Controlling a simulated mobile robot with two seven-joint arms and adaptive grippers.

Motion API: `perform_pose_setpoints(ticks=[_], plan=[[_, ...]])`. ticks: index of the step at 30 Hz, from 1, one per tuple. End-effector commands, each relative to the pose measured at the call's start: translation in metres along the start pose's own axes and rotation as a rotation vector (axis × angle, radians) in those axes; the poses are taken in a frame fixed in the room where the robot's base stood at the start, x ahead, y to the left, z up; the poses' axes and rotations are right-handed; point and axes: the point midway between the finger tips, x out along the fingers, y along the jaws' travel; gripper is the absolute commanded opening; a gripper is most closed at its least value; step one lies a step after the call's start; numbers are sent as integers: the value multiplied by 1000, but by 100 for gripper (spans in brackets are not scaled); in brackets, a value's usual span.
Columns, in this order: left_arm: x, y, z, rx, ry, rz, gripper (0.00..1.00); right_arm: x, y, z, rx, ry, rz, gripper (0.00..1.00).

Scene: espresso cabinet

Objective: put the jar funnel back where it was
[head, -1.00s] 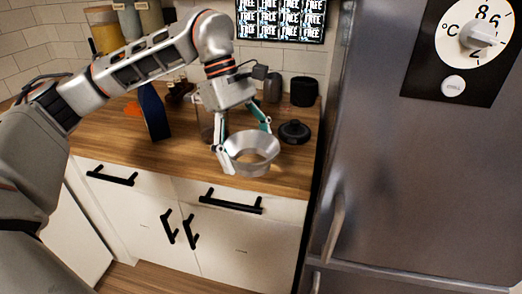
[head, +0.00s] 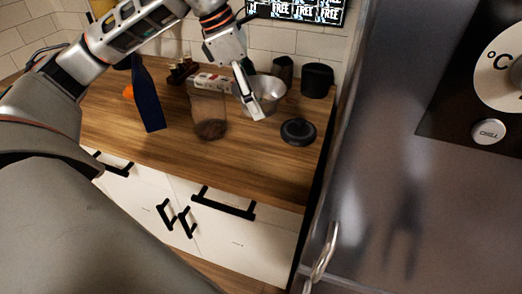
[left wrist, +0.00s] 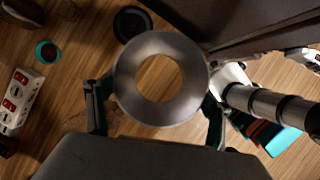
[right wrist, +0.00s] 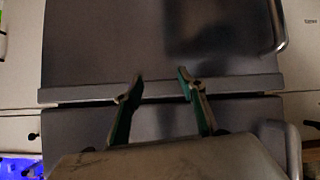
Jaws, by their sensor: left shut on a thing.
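The jar funnel (head: 268,88) is a wide metal ring. My left gripper (head: 250,98) is shut on it and holds it toward the back right of the wooden counter. In the left wrist view the funnel (left wrist: 188,66) sits between the two fingers of the gripper (left wrist: 156,112), its hole showing the counter below. A clear glass jar (head: 208,108) with dark grounds at its bottom stands left of the funnel. My right gripper (right wrist: 160,82) is open and empty, in front of a grey metal surface; it is not seen in the head view.
A round black lid (head: 298,131) lies right of the funnel. A black canister (head: 317,80) and a dark cup (head: 283,67) stand behind it. A blue packet (head: 148,95) stands at left. The fridge (head: 395,190) walls the right side. The counter front (head: 215,165) is clear.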

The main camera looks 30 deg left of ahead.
Motion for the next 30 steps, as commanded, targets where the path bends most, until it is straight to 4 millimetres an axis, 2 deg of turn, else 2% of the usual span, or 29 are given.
perform_pose_setpoints(ticks=[1,7,15,25,30], plan=[[14,-1,-7,-2,5,-5,58,1,-1,5,1,-5,-1,40],[59,-2,-26,-1,4,-6,58,3,-2,9,1,-8,-2,40],[112,-2,-47,0,3,-4,58,5,0,1,0,8,1,40],[136,-1,-56,0,1,-3,58,5,0,-1,0,12,2,40],[158,-2,-66,0,2,-4,58,5,0,1,0,8,1,40]])
